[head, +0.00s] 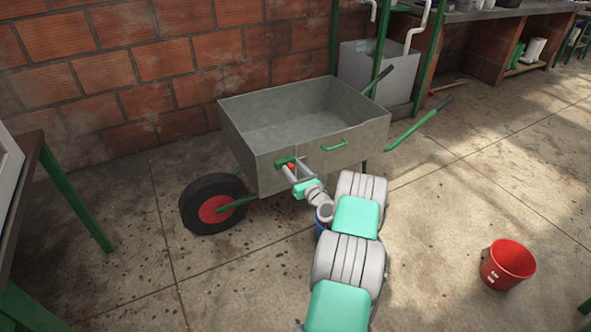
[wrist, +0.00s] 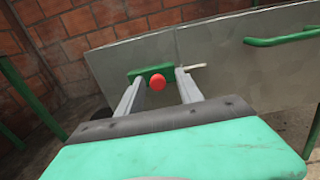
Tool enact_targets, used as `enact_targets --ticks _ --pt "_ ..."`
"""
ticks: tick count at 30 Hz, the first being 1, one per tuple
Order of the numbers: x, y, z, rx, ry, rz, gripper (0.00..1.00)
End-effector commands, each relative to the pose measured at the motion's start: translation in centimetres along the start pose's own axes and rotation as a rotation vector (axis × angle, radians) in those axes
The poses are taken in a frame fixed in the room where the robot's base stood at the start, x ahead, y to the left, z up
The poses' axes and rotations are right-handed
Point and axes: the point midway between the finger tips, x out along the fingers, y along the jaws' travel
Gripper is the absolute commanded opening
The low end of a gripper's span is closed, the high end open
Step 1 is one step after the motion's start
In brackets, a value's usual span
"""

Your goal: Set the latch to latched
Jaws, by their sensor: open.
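The latch is on the side of a grey metal wheelbarrow box (head: 350,147). It has a green plate (wrist: 148,72) with a red knob (wrist: 158,81) and a pale bar (wrist: 194,66) sticking out to the right. In the head view the red knob (head: 291,166) shows small beside my gripper (head: 287,171). My gripper is open, and in the wrist view its two fingers (wrist: 157,88) stand on either side of the red knob. I cannot tell whether the fingers touch it. My gripper covers part of the latch in the head view.
A green handle (head: 334,145) is on the same box side, right of the latch. A black and red wheel (head: 214,208) is at lower left. A red bucket (head: 508,264) stands on the floor at right.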

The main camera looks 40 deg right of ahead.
Motion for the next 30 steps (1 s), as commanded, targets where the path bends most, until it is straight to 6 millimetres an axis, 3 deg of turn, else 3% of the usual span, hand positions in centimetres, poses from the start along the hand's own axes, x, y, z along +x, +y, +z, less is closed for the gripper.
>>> enact_targets --ticks 9,13,26,29,30 --pt "-5.8 -0.3 0.2 0.005 0.002 -0.006 0.43" --pt "-7.4 -0.3 0.1 0.002 0.001 -0.005 0.43" --pt "-7.7 -0.1 0.2 -0.005 0.001 0.0 0.43" --pt "-6.6 1.6 2.3 -0.083 0.018 0.05 0.43" --pt "-5.8 3.1 3.9 -0.15 0.034 0.094 0.43"
